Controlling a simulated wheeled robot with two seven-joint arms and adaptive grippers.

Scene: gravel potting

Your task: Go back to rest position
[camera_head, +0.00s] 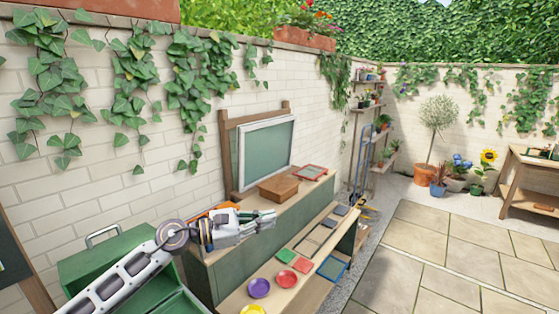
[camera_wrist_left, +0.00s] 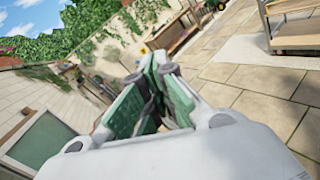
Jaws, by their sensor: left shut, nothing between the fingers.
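My left gripper (camera_head: 262,219) reaches in from the left in the head view, above the back ledge of a wooden bench (camera_head: 225,268). It is shut and empty. In the left wrist view its green-padded fingers (camera_wrist_left: 155,85) meet at the tips, with nothing between them. My right gripper is not in either view.
A brown wooden box (camera_head: 278,188) and a red-framed tray (camera_head: 311,172) sit on the ledge near the gripper. Purple (camera_head: 259,288) and yellow (camera_head: 252,309) dishes and several small coloured frames lie on the lower bench top. A green toolbox (camera_head: 105,258) stands open at left. Paving at right is clear.

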